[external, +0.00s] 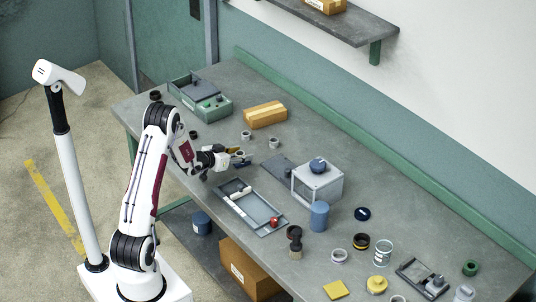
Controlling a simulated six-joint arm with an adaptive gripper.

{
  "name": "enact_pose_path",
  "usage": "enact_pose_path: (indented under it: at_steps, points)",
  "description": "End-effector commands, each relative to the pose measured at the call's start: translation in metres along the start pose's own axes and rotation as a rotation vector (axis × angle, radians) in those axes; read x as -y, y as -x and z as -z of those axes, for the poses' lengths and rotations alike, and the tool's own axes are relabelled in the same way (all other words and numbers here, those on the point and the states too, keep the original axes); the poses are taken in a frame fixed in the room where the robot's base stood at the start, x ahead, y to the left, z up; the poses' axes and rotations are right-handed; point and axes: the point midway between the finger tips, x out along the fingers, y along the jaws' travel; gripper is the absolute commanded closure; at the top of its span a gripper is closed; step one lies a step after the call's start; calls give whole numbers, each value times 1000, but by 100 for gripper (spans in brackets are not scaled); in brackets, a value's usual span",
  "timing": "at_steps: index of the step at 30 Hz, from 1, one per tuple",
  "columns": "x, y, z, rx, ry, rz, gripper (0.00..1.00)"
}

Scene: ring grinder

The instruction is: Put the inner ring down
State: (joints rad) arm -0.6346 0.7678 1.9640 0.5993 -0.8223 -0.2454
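My gripper (238,155) is above the left part of the grey workbench (310,262), close to the upper end of a shallow grey tray (283,228). The fingers are small here, with dark and yellowish parts at the tips; I cannot tell whether they are apart or closed, or whether a ring is between them. Two small light grey rings, one nearer the carton (246,135) and one to its right (274,143), stand on the bench just beyond the gripper, apart from it. I cannot tell which ring is the inner one.
A grey-white box machine with a blue knob (318,180) stands right of my gripper. A blue cylinder (319,216) is near it. A cardboard carton (265,114) and a green-grey bin (205,100) are behind. Several rings, jars and caps crowd the right end.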

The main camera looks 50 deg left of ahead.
Motion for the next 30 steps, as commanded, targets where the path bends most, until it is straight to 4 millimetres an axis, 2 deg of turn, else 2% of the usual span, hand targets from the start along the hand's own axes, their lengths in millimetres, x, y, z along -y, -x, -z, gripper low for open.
enact_pose_path:
  at_steps: [14, 20, 30]
  points:
    - [0, 5, 2, 1, 0, 0, 59]
    - [0, 21, 3, 1, 0, 1, 59]
    - [0, 62, 3, 0, 1, 1, 59]
